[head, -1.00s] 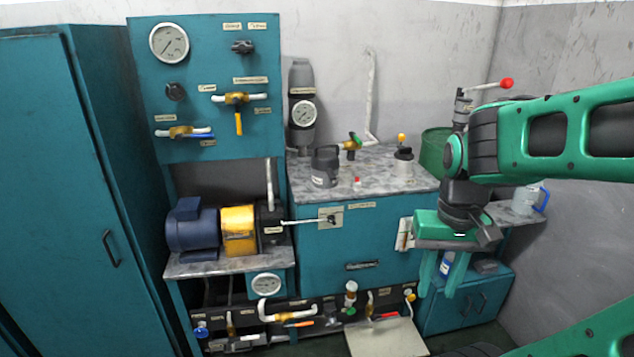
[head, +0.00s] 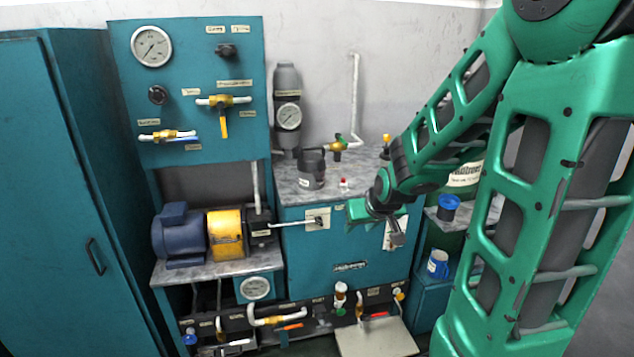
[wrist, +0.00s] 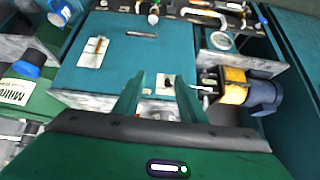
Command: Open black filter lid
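A dark grey-black canister (head: 312,170) with a black top and a small label stands upright on the grey stone counter (head: 290,186) in the head view. It looks like the filter with the black lid, but the label is too small to read. Its top appears to be in place. My gripper (head: 372,214) is to the right of the canister and apart from it, in front of the teal cabinet. In the wrist view my gripper (wrist: 158,90) shows two green fingers spread apart with nothing held between them. I cannot make out the canister in the wrist view.
A tall grey cylinder with a gauge (head: 289,117) is behind left. My arm covers the counter's right end.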

